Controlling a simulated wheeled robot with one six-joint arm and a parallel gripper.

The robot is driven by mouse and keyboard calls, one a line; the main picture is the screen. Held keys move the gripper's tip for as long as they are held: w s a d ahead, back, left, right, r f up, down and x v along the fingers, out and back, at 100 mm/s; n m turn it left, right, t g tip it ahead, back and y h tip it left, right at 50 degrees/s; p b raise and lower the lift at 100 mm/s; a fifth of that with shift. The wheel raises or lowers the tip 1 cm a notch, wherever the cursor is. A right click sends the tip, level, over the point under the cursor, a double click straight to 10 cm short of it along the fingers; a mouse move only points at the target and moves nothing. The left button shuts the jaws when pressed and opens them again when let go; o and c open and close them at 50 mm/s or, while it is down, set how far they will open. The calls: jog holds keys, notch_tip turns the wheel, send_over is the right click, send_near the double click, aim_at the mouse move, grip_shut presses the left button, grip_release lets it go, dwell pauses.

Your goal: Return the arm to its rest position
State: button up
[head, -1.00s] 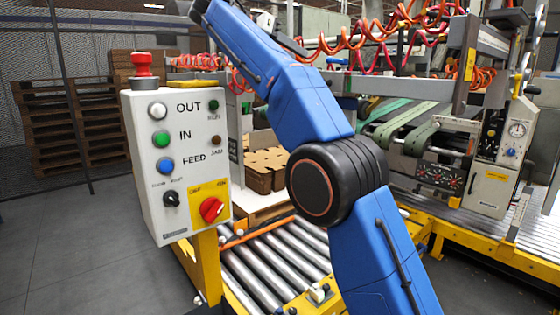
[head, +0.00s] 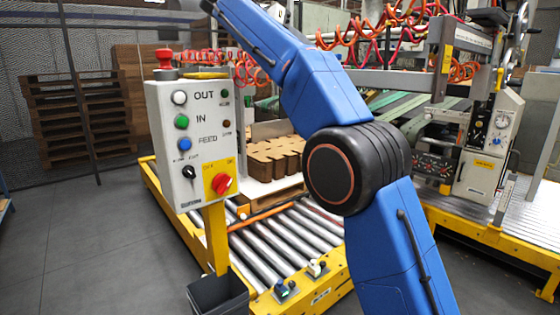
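My blue arm (head: 325,95) crosses the middle of the head view, bent at a large black joint (head: 355,168). Its lower link (head: 390,250) runs down to the bottom edge. Its upper link runs up and left to the top edge. My gripper is out of the picture, so its fingers and anything in them are hidden.
Behind are a roller conveyor (head: 275,245) with stacked brown blanks (head: 275,158), and machinery at right. A dark bin (head: 217,294) stands below. Grey floor is clear at left.

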jog(key=s+d+f+n+y, duration=0.1)
jog(key=s+d+f+n, duration=0.1)
jog(key=d, duration=0.4)
jog(key=s+d+f+n+y, duration=0.1)
jog(key=s+d+f+n, duration=0.15)
jog(key=d, duration=0.35)
jog(key=s+d+f+n+g+y, duration=0.2)
jog(key=s+d+f+n+y, duration=0.1)
jog(key=s+d+f, duration=0.75)
jog(key=s+f+y, duration=0.5)
jog(key=s+f, duration=2.7)
jog(key=f, duration=0.4)
jog(key=shift+d+g+y, duration=0.4)
jog(key=shift+n, duration=0.25)
